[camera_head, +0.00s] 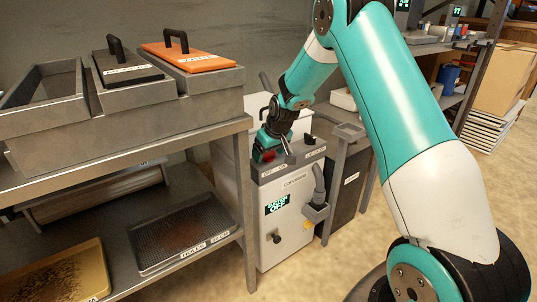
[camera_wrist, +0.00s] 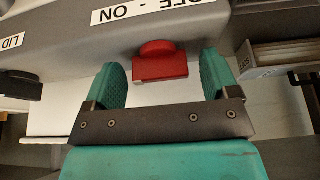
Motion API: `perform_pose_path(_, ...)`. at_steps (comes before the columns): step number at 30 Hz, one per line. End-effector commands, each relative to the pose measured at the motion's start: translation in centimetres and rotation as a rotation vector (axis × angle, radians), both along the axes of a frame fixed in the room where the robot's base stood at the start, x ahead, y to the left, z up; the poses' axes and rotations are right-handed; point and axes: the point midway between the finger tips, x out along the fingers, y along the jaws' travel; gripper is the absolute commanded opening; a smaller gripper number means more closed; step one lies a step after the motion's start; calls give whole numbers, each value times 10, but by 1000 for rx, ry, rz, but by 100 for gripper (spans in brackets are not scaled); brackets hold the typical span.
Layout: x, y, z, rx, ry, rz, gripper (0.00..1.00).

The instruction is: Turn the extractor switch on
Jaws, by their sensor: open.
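The extractor switch is a red knob (camera_wrist: 160,62) on a grey panel, beside a white OFF - ON label (camera_wrist: 150,10) that appears upside down in the wrist view. My gripper (camera_wrist: 163,78) is open, with one teal finger on each side of the red knob. In the head view the switch (camera_head: 268,155) shows as a small red patch on top of the grey and white machine (camera_head: 285,240), partly hidden by my gripper (camera_head: 270,146). The machine's green-lit display (camera_head: 277,204) appears to end in OFF.
A metal shelf (camera_head: 130,155) stands to the left, with grey bins, a black lid (camera_head: 125,68) and an orange lid (camera_head: 188,57) on top. Trays (camera_head: 185,232) lie below.

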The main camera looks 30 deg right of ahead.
Motion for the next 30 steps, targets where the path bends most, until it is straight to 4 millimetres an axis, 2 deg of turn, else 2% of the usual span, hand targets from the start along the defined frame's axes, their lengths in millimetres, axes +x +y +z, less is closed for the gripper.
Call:
perform_pose_path(7, 0, 0, 0, 0, 0, 0, 79)
perform_pose_path(13, 0, 0, 0, 0, 0, 0, 33)
perform_pose_path(23, 0, 0, 1, 0, 1, -37, 32)
perform_pose_path(30, 0, 1, 3, -1, 3, -173, 32)
